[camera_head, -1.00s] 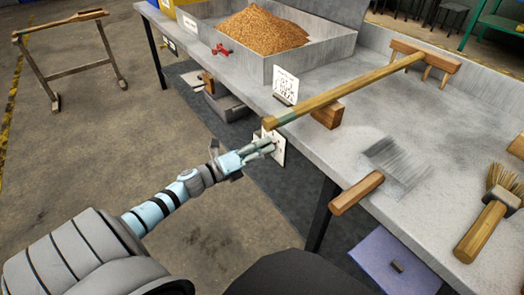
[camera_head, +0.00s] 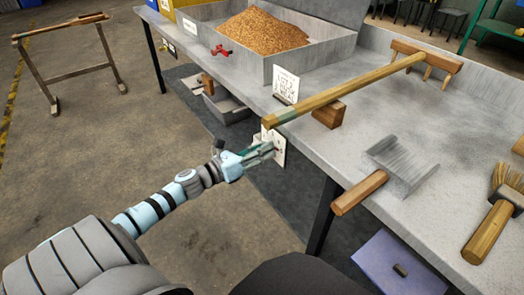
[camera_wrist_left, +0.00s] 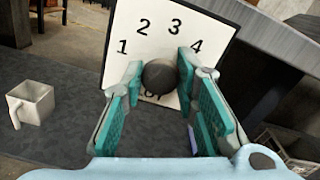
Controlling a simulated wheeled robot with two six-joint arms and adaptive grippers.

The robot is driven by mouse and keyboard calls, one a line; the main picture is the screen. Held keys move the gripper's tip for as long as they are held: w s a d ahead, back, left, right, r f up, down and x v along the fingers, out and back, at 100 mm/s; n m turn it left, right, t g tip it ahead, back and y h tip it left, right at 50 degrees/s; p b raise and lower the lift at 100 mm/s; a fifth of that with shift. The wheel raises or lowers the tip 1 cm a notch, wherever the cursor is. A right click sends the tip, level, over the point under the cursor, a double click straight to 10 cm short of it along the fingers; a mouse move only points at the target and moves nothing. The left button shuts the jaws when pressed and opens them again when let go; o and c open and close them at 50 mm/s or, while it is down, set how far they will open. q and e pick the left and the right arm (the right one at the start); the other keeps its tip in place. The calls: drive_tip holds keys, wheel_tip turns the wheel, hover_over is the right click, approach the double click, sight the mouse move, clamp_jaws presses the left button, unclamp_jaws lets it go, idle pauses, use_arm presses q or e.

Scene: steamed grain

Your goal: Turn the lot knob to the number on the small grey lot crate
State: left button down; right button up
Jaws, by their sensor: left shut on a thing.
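The dark round lot knob (camera_wrist_left: 160,76) sits on a white dial plate (camera_wrist_left: 143,20) with the numbers 1, 2, 3 and 4 in an arc. The plate (camera_head: 280,147) hangs at the table's front edge in the head view. My left gripper (camera_head: 268,151) is at the plate, and its green-padded fingers (camera_wrist_left: 162,85) are shut on the knob from both sides. I cannot see where the knob points. A small grey crate (camera_head: 224,108) stands under the table; I cannot read a number on it. My right gripper is not in view.
On the table (camera_head: 350,120) are a grain tray (camera_head: 290,68), a printed card (camera_head: 286,85), a wooden rake (camera_head: 350,86), a scoop (camera_head: 404,167) and a brush (camera_head: 490,230). A lilac box (camera_head: 385,262) is below. A pale mug-like thing (camera_wrist_left: 30,103) shows in the wrist view.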

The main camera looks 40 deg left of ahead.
use_arm(q)
drive_tip(key=shift+f, duration=0.1)
idle(0.3)
drive_tip(key=c, duration=1.3)
unclamp_jaws()
drive_tip(key=shift+s, duration=0.15)
drive_tip(key=v, duration=1.1)
drive_tip(key=shift+s+a, duration=0.1)
drive_tip(key=shift+s, duration=0.3)
